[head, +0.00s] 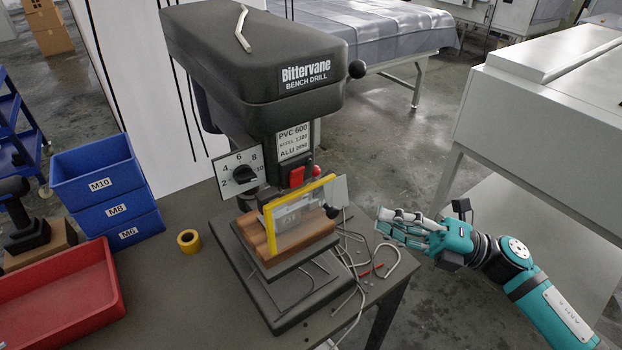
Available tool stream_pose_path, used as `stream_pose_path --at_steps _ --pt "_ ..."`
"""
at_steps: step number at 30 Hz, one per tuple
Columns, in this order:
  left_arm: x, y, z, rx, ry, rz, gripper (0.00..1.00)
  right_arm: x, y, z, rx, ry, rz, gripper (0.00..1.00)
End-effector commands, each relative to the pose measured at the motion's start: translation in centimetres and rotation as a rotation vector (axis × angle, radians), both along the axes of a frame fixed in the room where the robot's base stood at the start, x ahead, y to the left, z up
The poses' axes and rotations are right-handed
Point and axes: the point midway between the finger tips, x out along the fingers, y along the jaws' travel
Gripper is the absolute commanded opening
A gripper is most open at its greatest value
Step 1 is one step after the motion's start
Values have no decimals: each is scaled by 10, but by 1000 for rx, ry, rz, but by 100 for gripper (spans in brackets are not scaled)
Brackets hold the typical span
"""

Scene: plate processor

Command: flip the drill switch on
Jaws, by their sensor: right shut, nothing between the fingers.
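The black bench drill (255,65) stands on the dark table in the middle of the head view. Its red switch (296,176) sits on the front of the drill body, below the speed label plate. I cannot tell the switch's position at this size. A yellow-framed clear guard (272,229) stands just below and in front of the switch. My right gripper (384,222) is shut and empty, to the right of the drill and past the table's right edge, pointing left. It is apart from the switch and lower in the picture. My left gripper is not in view.
A speed dial (243,174) sits left of the switch. Loose wires and a red-handled tool (371,270) lie on the table's right part. Blue bins (97,172), a red tray (62,299) and a yellow tape roll (188,241) are at left. A grey cabinet (545,120) stands at right.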

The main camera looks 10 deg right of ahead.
Motion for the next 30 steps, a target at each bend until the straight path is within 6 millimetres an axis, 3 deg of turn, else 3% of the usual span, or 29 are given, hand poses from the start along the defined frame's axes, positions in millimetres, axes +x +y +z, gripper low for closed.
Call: stream_pose_path --at_steps 5,17,23,30 --pt "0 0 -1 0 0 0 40 -16 12 12 -46 -60 60 0" --pt "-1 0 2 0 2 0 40 -15 15 14 -44 -60 61 0" --pt "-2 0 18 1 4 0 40 -5 41 26 -42 -63 62 0" --pt "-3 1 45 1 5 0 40 14 88 40 -40 -61 61 0"
